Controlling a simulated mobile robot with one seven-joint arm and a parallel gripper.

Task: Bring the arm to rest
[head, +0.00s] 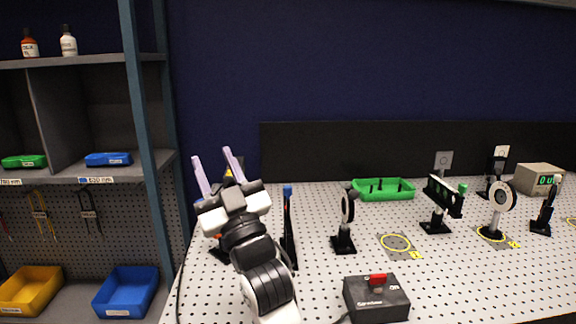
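My gripper (212,172) is raised over the left end of the perforated optical table (331,277), pointing up and away. Its two pale purple fingers are spread apart with nothing visible between them, so it is open and empty. My white and black arm reaches up from the bottom of the head view. The wrist hides part of a dark mount with a yellow label and stands just left of a slim black post with a blue top (288,225).
A black box with a red switch (377,298) sits at the front. Several optic mounts, including a round one (345,215), stand along the table. Shelves (90,175) with bins stand left.

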